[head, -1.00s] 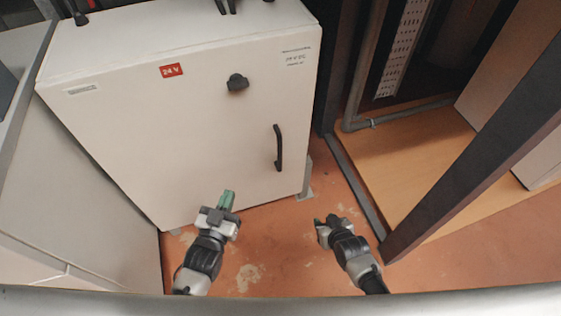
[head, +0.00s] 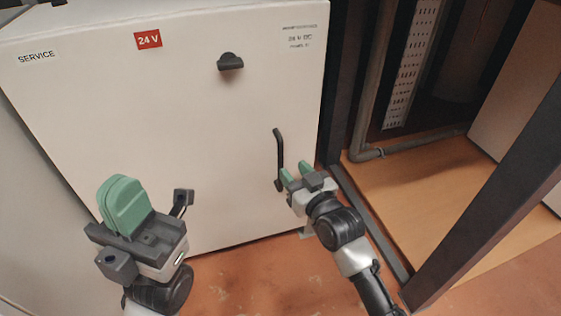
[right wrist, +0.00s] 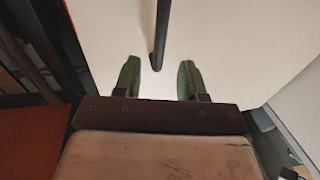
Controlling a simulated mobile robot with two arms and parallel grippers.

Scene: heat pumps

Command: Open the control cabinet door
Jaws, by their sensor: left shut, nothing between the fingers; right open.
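The white control cabinet door (head: 180,120) is closed in the head view. Its black bar handle (head: 279,155) is upright near the door's right edge, and a black knob (head: 230,62) sits above and to its left. My right gripper (head: 296,172) is open at the lower end of the handle. In the right wrist view the handle (right wrist: 160,35) comes down between the two green fingertips (right wrist: 158,72), slightly beyond them; contact cannot be told. My left gripper (head: 122,203) is shut and empty, raised in front of the door's lower left.
A dark upright frame post (head: 490,200) and a floor rail stand to the right of the cabinet, near my right arm. A grey pipe (head: 368,90) runs beside a wooden platform (head: 420,180). Reddish floor (head: 255,270) lies below the door.

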